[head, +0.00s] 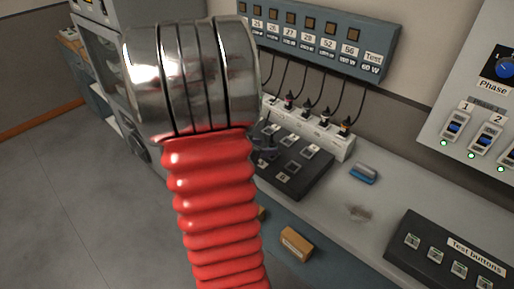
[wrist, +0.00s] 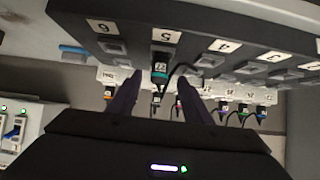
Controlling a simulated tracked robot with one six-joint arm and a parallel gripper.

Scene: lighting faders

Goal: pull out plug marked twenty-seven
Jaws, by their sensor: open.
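In the wrist view, which looks upside down, a black plug (wrist: 160,66) with a teal band and a small white number label sits in the socket under number 5 of a dark patch panel (wrist: 100,27). The label's number is too small to read surely. A black cable loops from the plug. My gripper (wrist: 160,84) is open, with one finger on each side of the plug; I cannot tell if they touch it. In the head view the dark panel (head: 297,185) lies on the bench, partly hidden by my red arm.
A white socket strip (head: 340,148) behind the panel holds several plugs with cables running up to a numbered board (head: 318,47). A blue eraser-like block (head: 364,173) and a test button box (head: 445,258) lie to the right. An orange-brown box (head: 296,243) is lower down.

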